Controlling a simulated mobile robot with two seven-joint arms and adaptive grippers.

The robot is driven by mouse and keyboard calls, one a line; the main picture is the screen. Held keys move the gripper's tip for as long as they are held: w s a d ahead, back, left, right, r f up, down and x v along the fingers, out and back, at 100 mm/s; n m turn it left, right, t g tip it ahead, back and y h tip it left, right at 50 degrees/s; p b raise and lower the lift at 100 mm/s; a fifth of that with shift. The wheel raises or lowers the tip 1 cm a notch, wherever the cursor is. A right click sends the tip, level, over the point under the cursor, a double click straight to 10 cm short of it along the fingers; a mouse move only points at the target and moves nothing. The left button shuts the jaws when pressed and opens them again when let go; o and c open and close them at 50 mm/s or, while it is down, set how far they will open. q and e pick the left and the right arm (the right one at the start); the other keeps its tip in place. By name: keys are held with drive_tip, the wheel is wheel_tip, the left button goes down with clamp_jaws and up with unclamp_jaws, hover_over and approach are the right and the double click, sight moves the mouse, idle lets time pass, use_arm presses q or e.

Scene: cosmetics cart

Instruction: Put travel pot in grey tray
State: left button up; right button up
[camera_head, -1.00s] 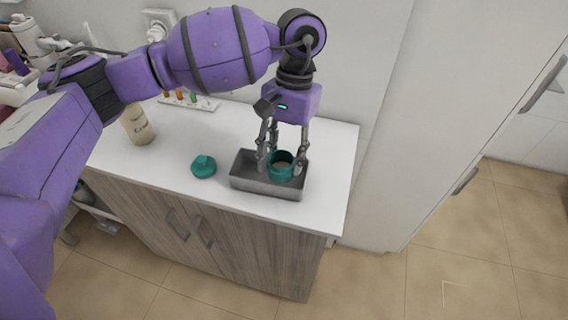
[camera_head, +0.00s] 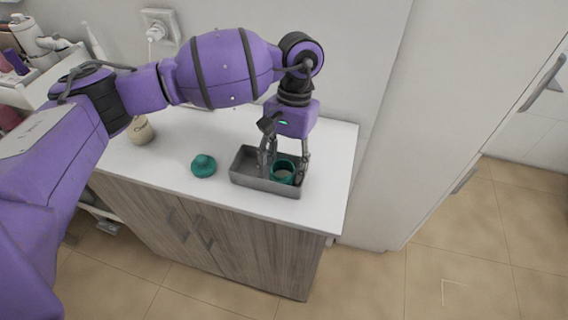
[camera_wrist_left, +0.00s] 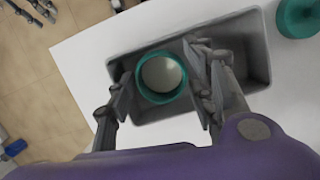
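The travel pot (camera_head: 284,171) is a small round teal jar with its top open and pale contents inside. It is inside the right part of the grey tray (camera_head: 240,178), upright; whether its base touches the tray floor is hidden. My right gripper (camera_wrist_left: 38,10) appears only as grey finger parts at the wrist view's upper left.
A teal lid (camera_head: 203,166) lies on the white countertop (camera_head: 330,170) left of the tray. A cream bottle (camera_head: 141,131) stands farther left, partly behind my arm. A cart with bottles is at the far left. The counter right of the tray is clear.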

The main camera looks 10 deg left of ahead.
use_arm(q)
drive_tip(key=shift+r, duration=0.1)
drive_tip(key=shift+w+r, duration=0.1)
drive_tip(key=shift+r, duration=0.2)
drive_tip(key=b+v, duration=0.1)
drive_tip(key=v, duration=1)
drive_tip(key=shift+r, duration=0.25)
use_arm(e)
drive_tip(key=shift+f, duration=0.65)
drive_tip(key=shift+s+f, duration=0.1)
drive_tip(key=shift+s, duration=0.05)
drive_tip(key=shift+s+f, duration=0.1)
drive_tip(key=shift+s, duration=0.35)
drive_tip(key=shift+w, duration=0.1)
drive_tip(key=shift+w, duration=0.45)
